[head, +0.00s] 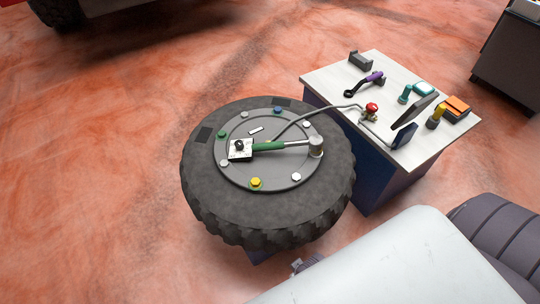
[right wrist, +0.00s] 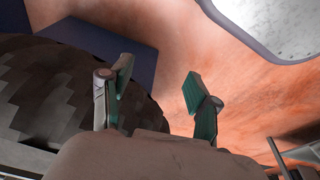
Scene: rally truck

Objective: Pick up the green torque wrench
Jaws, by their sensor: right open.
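The green torque wrench (head: 268,147) lies flat across the hub of a big black tire (head: 215,210) in the head view. Its green handle is at the left and its silver shaft runs right to a metal socket-like cylinder (head: 316,147). My right gripper (right wrist: 153,90) is open and empty in the right wrist view, with its two green-padded fingers apart. Tire tread shows to its left and floor lies beyond the fingers. The wrench is not visible in the right wrist view. My left gripper is not in view.
A white plate with a black knob (head: 240,149) sits by the handle end. Coloured bolts, including a yellow one (head: 256,183), ring the hub. A white-topped table (head: 330,77) with several tools stands right of the tire. A bent metal bar (head: 300,121) reaches over the hub.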

